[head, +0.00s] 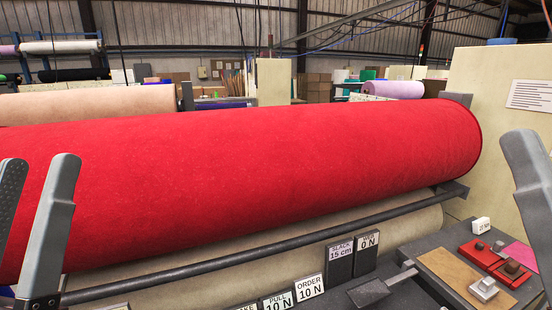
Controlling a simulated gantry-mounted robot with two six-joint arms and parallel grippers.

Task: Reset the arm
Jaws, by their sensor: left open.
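My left gripper (38,168) is at the lower left in the head view, its two grey fingers pointing up and standing apart. It is open, with nothing between the fingers, in front of the left part of a large red felt roll (260,175). One grey finger of my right gripper (528,175) shows at the right edge. Its other finger is out of view, so I cannot tell its opening.
A dark bar (250,255) runs below the roll. Labelled blocks, including a "SLACK 15 cm" block (340,262), stand along the front. A grey bench (415,262) at lower right holds a brown board (450,275) and a red tray (490,258). A pale panel (490,90) stands behind.

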